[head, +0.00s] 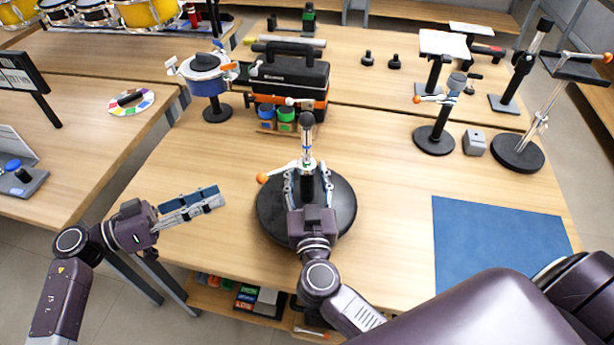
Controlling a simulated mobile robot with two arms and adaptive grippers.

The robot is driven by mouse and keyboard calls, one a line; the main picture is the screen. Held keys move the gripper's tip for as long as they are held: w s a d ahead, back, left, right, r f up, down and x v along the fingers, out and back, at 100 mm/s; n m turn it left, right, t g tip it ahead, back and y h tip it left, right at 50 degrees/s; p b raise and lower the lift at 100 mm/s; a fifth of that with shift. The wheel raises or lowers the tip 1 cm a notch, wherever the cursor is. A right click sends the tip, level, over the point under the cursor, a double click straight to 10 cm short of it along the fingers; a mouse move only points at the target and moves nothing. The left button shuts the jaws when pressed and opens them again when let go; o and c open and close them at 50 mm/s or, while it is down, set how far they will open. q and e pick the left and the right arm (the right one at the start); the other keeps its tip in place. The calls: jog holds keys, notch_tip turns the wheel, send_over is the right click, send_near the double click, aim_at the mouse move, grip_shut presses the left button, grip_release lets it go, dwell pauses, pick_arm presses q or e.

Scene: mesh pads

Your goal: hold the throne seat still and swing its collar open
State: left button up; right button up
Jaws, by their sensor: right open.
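A stand with a round black base (340,205) stands near the middle of the table, in front of me. Its upright post (307,140) has a silver upper tube and a black top. A collar with an orange-tipped lever (264,178) sits low on the post, the lever pointing left. I cannot tell which part is the throne seat. My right gripper (307,172) is open, with one finger on each side of the post's lower part; contact is unclear. My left gripper (218,196) is over the table's left edge, apart from the stand; its finger gap is not clear.
Behind the stand are a black and orange toolbox (290,78), small blue and green jars (286,114) and a blue drum on a stand (207,82). Other stands (434,138) are at the right. A blue mat (500,245) lies front right. Bare table lies left of the stand.

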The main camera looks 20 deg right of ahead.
jog(key=shift+c, duration=0.3)
grip_shut()
jog(key=c, duration=0.7)
grip_release()
grip_shut()
jog(key=shift+s+f, duration=0.15)
jog(key=shift+f, duration=0.15)
